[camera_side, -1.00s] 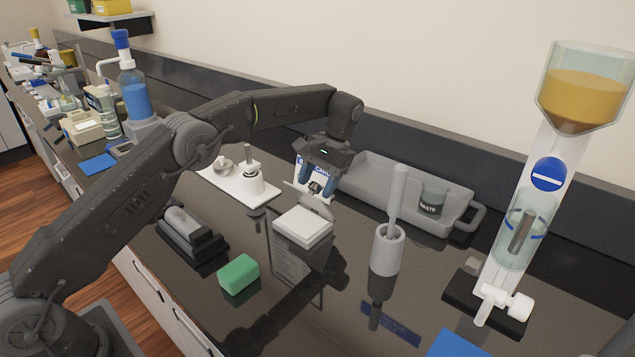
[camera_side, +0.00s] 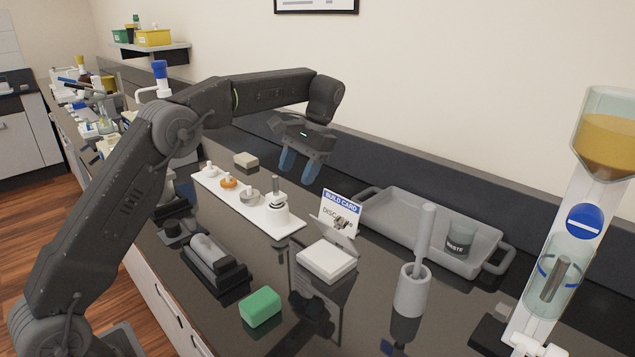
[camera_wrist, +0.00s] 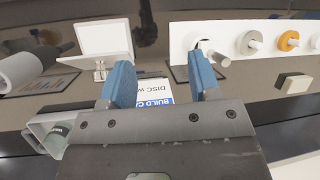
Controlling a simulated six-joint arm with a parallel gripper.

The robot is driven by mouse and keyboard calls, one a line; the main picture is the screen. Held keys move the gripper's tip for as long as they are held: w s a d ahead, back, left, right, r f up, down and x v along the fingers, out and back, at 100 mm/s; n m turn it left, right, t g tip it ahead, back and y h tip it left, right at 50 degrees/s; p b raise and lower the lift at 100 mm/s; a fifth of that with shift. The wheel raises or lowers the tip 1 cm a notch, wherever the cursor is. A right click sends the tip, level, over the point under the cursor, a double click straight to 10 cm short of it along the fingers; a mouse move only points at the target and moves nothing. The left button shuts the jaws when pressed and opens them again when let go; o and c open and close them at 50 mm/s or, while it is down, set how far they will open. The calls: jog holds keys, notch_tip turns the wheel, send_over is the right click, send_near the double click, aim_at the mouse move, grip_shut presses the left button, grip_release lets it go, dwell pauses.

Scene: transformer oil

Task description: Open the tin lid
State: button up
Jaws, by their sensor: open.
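The white tin (camera_side: 327,261) sits on the dark bench in the side view. Its lid (camera_side: 338,237) stands raised and tilted along the tin's back edge, with a small metal part (camera_side: 341,222) near it. The tin also shows at the upper left in the wrist view (camera_wrist: 104,36), beyond and left of my fingers. My gripper (camera_side: 300,170) is open and empty, with blue fingers. It hangs above and behind the tin, clear of the lid. Both fingers show apart in the wrist view (camera_wrist: 161,82).
A build card (camera_side: 343,208) stands behind the tin. A white rack (camera_side: 230,201) with small pans is left, a grey tray (camera_side: 405,222) right. A mortar with pestle (camera_side: 412,290), a green block (camera_side: 260,307) and a tall oil column (camera_side: 575,220) stand nearby.

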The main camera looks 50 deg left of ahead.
jog(key=shift+s+a+r, duration=0.3)
jog(key=shift+a+r, duration=0.05)
jog(key=shift+a, duration=0.2)
jog(key=m+t+h, duration=0.3)
jog(key=t+h, duration=0.1)
send_near(340, 218)
jog(key=x, duration=1)
jog(key=shift+w+a+f, duration=0.15)
jog(key=shift+w+f, duration=0.05)
jog(key=shift+w, duration=0.05)
jog(key=shift+c, duration=0.2)
grip_shut()
